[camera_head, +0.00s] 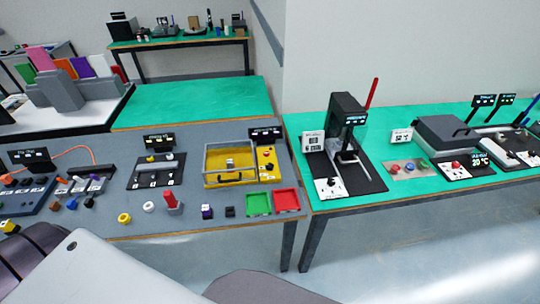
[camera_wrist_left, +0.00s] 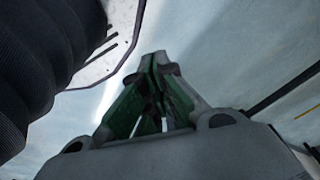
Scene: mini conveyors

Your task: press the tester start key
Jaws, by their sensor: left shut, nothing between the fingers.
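A yellow device (camera_head: 213,181) with a clear-framed lid stands on the grey worktop in the head view. A yellow control panel (camera_head: 266,163) with small round keys adjoins its right side, with a small dark display (camera_head: 265,133) behind. The display text is too small to read, so I cannot tell for sure that this is the tester or which key is start. My left gripper (camera_wrist_left: 155,62) is shut and empty in the left wrist view, above bare floor, with no key near its fingertips. My right gripper is not in view.
A green tray (camera_head: 258,213) and a red tray (camera_head: 298,209) sit at the worktop's front right corner. A red-handled piece (camera_head: 172,203) and several small parts lie along the front edge. A green table (camera_head: 410,186) with other devices stands to the right.

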